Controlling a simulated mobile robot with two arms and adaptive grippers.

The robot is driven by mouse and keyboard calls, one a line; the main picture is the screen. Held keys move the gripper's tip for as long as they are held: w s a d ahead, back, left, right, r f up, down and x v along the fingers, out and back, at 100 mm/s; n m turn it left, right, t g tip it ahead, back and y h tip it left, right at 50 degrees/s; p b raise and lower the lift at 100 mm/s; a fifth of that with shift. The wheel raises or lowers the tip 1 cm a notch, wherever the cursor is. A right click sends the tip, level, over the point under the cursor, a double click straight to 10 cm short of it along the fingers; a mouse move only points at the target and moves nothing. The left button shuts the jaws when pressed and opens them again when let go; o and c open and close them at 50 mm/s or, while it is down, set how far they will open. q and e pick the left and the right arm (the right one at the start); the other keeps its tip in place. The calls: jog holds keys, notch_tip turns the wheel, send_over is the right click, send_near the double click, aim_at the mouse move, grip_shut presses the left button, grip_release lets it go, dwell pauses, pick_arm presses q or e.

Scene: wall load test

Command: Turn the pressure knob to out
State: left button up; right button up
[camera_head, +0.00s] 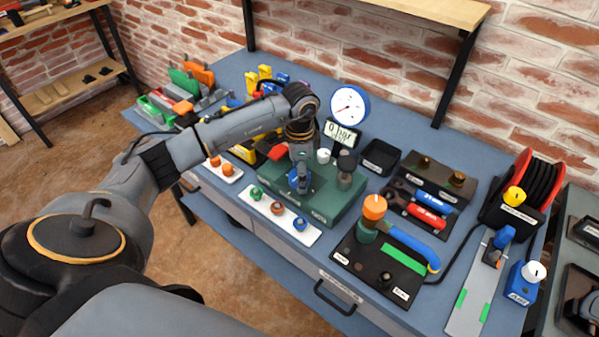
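A green test box (325,207) sits mid-table, with a round white gauge (349,107) and a small display (343,134) behind it. The display seems to read "0 bar". On the box are a blue knob-like part (300,182), a white knob (323,156), a black-topped part (347,160) and a red part (278,153). I cannot read which is the pressure knob. My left gripper (302,166) points down over the box, right at the blue part. My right gripper is not in view.
A white tray (262,215) with several coloured fittings lies in front of the box. To the right stand a black panel (352,262) with an orange knob and blue lever, a hand-tool tray, and a red hose reel (540,175). Coloured clamps fill the back left.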

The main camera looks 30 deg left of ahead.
pick_arm(q)
jog(key=shift+r, duration=0.15)
notch_tip(320, 180, up, 12)
dwell(0.3)
jog(key=shift+f, duration=0.2)
